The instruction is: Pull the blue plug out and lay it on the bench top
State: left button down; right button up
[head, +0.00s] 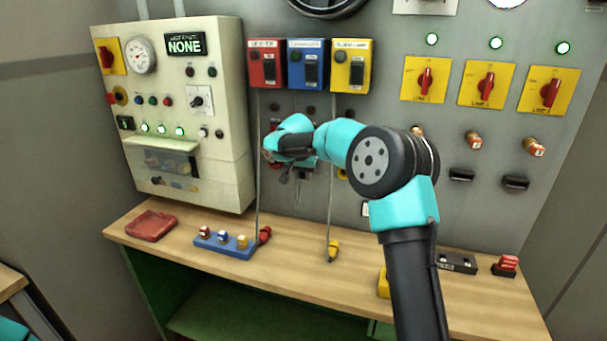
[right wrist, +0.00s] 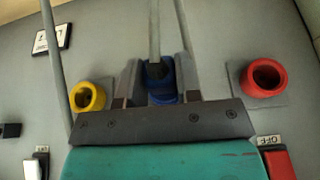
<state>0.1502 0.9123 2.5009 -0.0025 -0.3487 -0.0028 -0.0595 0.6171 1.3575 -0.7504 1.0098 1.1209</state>
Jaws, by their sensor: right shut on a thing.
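The blue plug (right wrist: 162,88) sits between the fingers of my right gripper (right wrist: 159,76) in the right wrist view, with a grey cord running up from it. My right gripper is shut on it, close in front of the wall panel. I cannot tell how deep the plug sits in a socket. In the head view my right gripper (head: 298,176) is below the blue box (head: 308,64), and its wrist hides the plug. The wooden bench top (head: 290,288) lies below. My left gripper is not in view.
A red plug (head: 264,235) and a yellow plug (head: 333,250) hang on cords close to the bench. A blue rack (head: 224,246) with several small pieces and a red tray (head: 152,226) stand on the left. Yellow (right wrist: 87,96) and red (right wrist: 264,77) sockets flank the gripper.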

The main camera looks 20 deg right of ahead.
jog(key=shift+s+a, duration=1.5)
jog(key=shift+s, duration=0.1)
jog(key=shift+s+a, duration=0.1)
jog(key=s+a, duration=0.2)
jog(key=shift+s+a, duration=0.25)
jog(key=shift+s, duration=0.1)
jog(key=shift+a, duration=0.1)
